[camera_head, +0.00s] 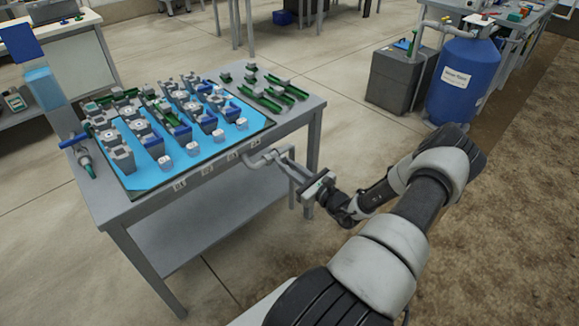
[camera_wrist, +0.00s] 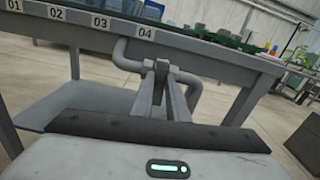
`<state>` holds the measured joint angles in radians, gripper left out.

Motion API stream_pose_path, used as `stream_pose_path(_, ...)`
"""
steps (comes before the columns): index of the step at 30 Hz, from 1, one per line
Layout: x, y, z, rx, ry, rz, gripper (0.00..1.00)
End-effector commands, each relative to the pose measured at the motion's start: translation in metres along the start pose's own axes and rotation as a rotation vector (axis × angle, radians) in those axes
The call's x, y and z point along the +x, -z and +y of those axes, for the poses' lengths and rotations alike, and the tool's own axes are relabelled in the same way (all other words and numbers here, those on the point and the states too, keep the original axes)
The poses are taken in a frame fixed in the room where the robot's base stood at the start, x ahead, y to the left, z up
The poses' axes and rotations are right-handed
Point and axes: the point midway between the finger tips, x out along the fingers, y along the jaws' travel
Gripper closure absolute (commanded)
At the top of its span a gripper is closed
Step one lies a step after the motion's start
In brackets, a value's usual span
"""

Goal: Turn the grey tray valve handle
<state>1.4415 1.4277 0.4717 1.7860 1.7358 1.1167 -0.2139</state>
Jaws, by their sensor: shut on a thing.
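In the head view my gripper (camera_head: 281,160) reaches in from the right to the grey pipe (camera_head: 254,162) at the table's front edge. There the fingers mostly hide the handle.
The grey table (camera_head: 230,195) carries a blue tray (camera_head: 150,177) with several grey, green and blue fittings. Number labels 01 to 04 run along its edge. A blue tank (camera_head: 462,85) and a dark box (camera_head: 402,80) stand at the back right. The floor behind the table is clear.

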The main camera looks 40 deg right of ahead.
Motion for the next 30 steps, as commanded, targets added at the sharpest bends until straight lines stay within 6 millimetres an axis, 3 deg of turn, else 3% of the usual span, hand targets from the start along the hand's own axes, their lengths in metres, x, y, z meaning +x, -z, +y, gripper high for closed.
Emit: stream_pose_path(30, -0.0005, 0.0031, 0.0064, -0.92, -0.001, 0.001, 1.0)
